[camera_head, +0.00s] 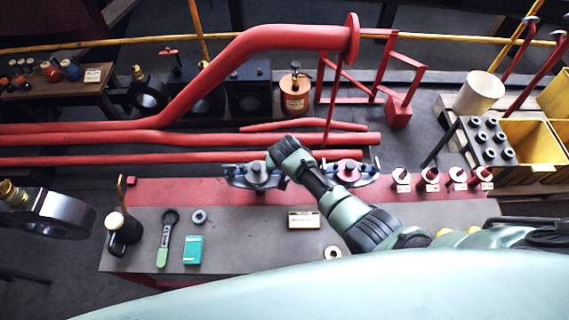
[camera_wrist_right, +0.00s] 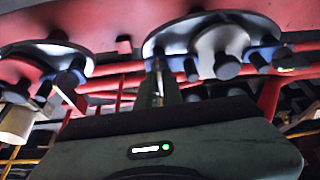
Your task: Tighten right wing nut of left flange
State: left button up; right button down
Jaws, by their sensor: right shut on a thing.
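The left flange (camera_head: 255,174) sits on the red strip behind the bench, a dark oval plate with a central stud. In the right wrist view, which is turned round, it is the nearer flange (camera_wrist_right: 209,35) with a grey round centre. My right gripper (camera_wrist_right: 163,84) is shut on the right wing nut at this flange's edge; the fingers largely hide the nut. In the head view my right wrist covers the fingertips and that nut. The right flange (camera_head: 347,174), with a red centre, stands beside my forearm. My left gripper is not in view.
On the bench (camera_head: 140,258) lie a green-handled wrench (camera_head: 165,240), a green box (camera_head: 194,250), a small label box (camera_head: 303,220) and washers. Red pipes (camera_head: 200,139) run behind the flanges. Several red-and-white pieces (camera_head: 430,178) stand at the right, near yellow bins (camera_head: 525,138).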

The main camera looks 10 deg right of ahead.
jog(key=shift+m, duration=0.3)
jog(key=shift+r, duration=0.1)
jog(key=c, duration=1.6)
grip_release()
jog(key=shift+o, duration=0.2)
jog(key=v, duration=0.7)
jog(key=shift+a+r+p, duration=0.2)
jog(key=shift+r+p, duration=0.15)
jog(key=shift+p, duration=0.1)
jog(key=shift+s, duration=0.2)
